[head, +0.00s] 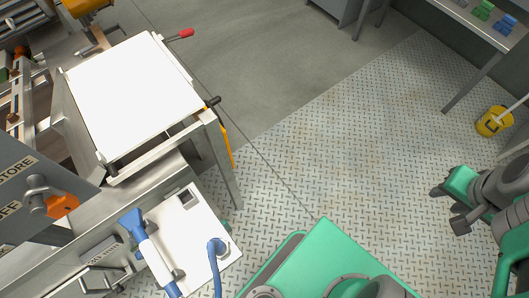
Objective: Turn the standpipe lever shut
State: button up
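My gripper (446,208) shows at the right edge of the head view. Its two dark grey fingers are apart with nothing between them, over the metal floor. No lever is clearly marked as the standpipe's. A red-tipped lever (182,34) sticks out to the right behind the white-topped machine at the upper left. An orange handle (62,205) sits on a grey panel at the left, beside partly cut-off lettering. A blue and white pipe-like fitting (150,250) stands at the lower left. My gripper is far from all of these.
The white-topped machine (132,95) fills the left side, with a dark knob (212,101) at its corner. A white plate (190,225) with a blue hose (215,262) lies below it. A yellow bucket (490,121) and table (470,50) stand right. The middle floor is clear.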

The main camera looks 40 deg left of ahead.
aim_at(224, 223)
jog(key=u, duration=0.05)
jog(key=i, duration=0.55)
jog(key=u, duration=3.05)
jog(key=k, duration=0.9)
jog(key=u, duration=1.3)
jog(key=i, duration=0.5)
